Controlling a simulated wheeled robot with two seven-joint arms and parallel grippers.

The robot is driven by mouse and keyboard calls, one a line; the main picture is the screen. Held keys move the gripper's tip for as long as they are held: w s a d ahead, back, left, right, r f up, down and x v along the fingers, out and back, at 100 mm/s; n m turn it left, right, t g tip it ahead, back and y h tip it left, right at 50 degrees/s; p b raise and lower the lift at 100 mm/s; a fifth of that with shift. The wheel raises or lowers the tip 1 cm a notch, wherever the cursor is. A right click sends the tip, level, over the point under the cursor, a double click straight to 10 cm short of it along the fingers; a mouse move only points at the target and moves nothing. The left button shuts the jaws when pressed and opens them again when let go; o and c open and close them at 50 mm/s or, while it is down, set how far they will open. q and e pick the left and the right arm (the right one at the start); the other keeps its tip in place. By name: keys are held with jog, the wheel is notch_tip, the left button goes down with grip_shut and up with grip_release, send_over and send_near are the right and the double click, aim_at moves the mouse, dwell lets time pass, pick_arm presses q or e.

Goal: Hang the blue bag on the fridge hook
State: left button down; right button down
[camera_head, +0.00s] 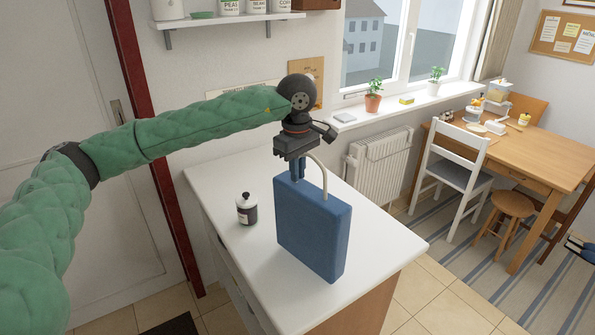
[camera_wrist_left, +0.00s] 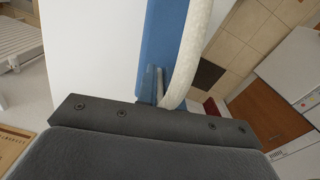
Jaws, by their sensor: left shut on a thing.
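The blue bag (camera_head: 312,228) is a flat, upright box shape with a pale looped handle (camera_head: 319,172). It is over the white counter top; I cannot tell whether its bottom touches the counter. My left gripper (camera_head: 298,172) is above the bag, pointing down, shut on it at the top by the handle. In the left wrist view the bag (camera_wrist_left: 160,50) and its pale handle (camera_wrist_left: 190,55) run up from the gripper's edge; the grip itself is mostly hidden. The fridge and its hook cannot be made out. My right gripper is not in view.
A wall shelf (camera_head: 230,20) hangs above. A radiator (camera_head: 378,165), white chair (camera_head: 455,170), stool (camera_head: 508,213) and wooden table (camera_head: 520,150) are at right.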

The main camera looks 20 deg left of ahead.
pick_arm(q)
jog(key=shift+f, duration=0.7)
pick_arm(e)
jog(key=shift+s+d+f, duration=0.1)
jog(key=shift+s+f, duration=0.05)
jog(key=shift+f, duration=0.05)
pick_arm(q)
jog(key=shift+f, duration=0.1)
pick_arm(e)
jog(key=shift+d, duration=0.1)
